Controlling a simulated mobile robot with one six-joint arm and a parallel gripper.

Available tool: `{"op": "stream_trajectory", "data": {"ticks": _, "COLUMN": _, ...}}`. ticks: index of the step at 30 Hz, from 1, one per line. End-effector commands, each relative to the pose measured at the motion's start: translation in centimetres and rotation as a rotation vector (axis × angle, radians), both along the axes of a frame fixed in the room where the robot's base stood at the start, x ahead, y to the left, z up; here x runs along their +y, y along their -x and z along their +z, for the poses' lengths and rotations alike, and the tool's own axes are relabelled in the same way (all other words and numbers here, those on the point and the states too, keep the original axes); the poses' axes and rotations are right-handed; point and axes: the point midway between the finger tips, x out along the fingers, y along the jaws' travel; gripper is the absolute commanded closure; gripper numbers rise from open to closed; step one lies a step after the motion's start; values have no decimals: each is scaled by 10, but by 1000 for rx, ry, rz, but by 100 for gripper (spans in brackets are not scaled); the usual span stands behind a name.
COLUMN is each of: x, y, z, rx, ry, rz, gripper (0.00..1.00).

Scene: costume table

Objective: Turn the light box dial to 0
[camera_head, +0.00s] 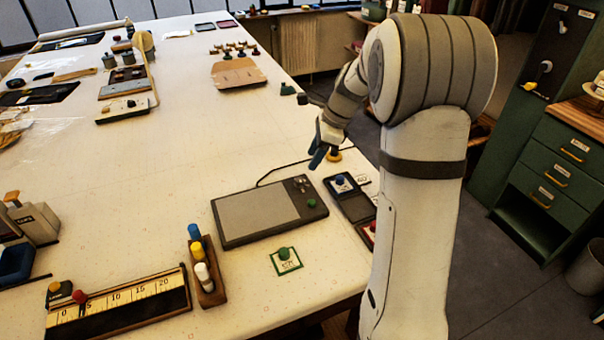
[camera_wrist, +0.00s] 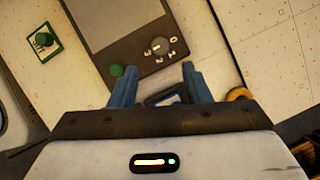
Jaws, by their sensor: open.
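The light box (camera_head: 262,212) is a flat dark slab with a grey panel, lying on the white table. Its small dark round dial (camera_wrist: 158,46) is at one corner, with a white mark and numerals around it. I cannot tell for certain which numeral the mark points to. A green knob (camera_wrist: 117,70) sits on the same edge of the box. My gripper (camera_wrist: 160,75) has its blue fingers apart and empty, with the dial ahead of the gap between them. In the head view my gripper (camera_head: 318,155) hangs above the table beyond the box's far right corner.
An open dark case (camera_head: 355,208) lies just right of the light box. A green knob on a card (camera_head: 284,256) and a wooden holder with coloured pegs (camera_head: 207,282) are in front. A yellow ring (camera_wrist: 239,94) lies near the table edge.

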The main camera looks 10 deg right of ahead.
Motion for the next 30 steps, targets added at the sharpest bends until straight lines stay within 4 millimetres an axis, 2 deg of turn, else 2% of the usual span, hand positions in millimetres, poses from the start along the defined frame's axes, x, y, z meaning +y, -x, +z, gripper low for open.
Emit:
{"op": "stream_trajectory", "data": {"ticks": 5, "x": 6, "y": -2, "z": -17, "rx": 7, "ry": -4, "rz": -9, "gripper": 56}}
{"op": "stream_trajectory", "data": {"ticks": 15, "x": 25, "y": -6, "z": -63, "rx": 5, "ry": -2, "rz": -6, "gripper": 56}}
{"op": "stream_trajectory", "data": {"ticks": 20, "x": 28, "y": -7, "z": -71, "rx": 2, "ry": -2, "rz": -6, "gripper": 56}}
{"op": "stream_trajectory", "data": {"ticks": 27, "x": 28, "y": -7, "z": -72, "rx": 2, "ry": -2, "rz": -6, "gripper": 56}}
{"op": "stream_trajectory", "data": {"ticks": 30, "x": 28, "y": -7, "z": -72, "rx": 3, "ry": -2, "rz": -7, "gripper": 65}}
